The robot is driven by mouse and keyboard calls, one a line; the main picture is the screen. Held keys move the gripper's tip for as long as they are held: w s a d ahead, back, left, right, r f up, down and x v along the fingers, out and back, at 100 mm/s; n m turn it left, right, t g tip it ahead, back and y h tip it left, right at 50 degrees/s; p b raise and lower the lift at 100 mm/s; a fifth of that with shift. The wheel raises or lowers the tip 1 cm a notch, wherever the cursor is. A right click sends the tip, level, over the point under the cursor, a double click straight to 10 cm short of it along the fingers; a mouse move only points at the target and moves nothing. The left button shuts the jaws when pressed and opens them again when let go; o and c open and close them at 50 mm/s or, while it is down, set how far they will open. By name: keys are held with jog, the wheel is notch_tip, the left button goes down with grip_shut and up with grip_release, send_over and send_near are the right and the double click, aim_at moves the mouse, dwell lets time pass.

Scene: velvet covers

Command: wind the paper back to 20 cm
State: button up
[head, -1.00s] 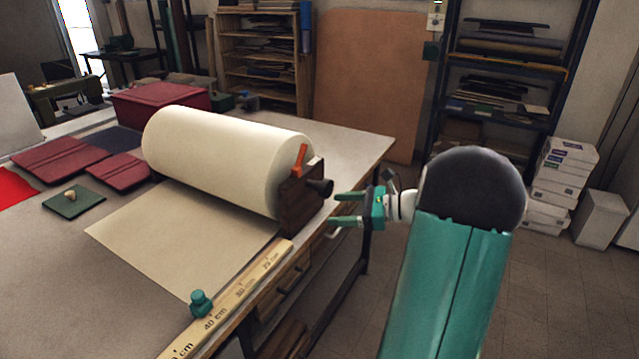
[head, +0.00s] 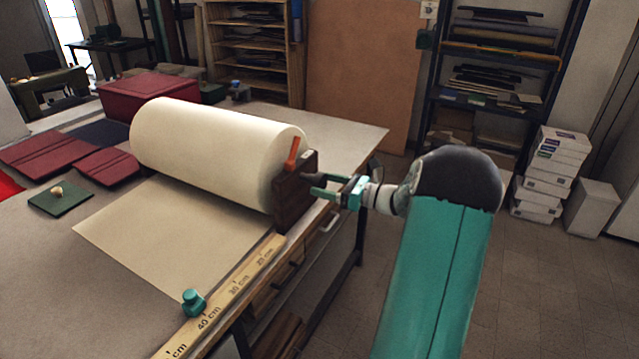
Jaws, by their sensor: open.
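A thick cream paper roll (head: 210,150) lies across the table with its sheet (head: 175,235) pulled out flat toward the front. A wooden ruler (head: 240,290) runs along the table's front edge, marked 25, 30 and 40 cm. A teal stop (head: 193,302) sits on the ruler near the 40 mark, by the sheet's near corner. A dark wooden bracket (head: 293,198) holds the roll's right end, with an orange lever (head: 292,153) on top. My teal gripper (head: 318,187) is open at the bracket's right side, fingers around or beside the dark knob, which they largely hide.
Dark red covers (head: 45,150), a red box (head: 150,93) and a green square with a small knob (head: 60,197) lie left of the roll. Shelves stand behind. White boxes (head: 548,170) are stacked on the floor at right.

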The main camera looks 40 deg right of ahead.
jog(key=shift+x, duration=1.25)
jog(key=shift+d, duration=0.1)
jog(key=c, duration=1.3)
jog(key=shift+c, duration=0.2)
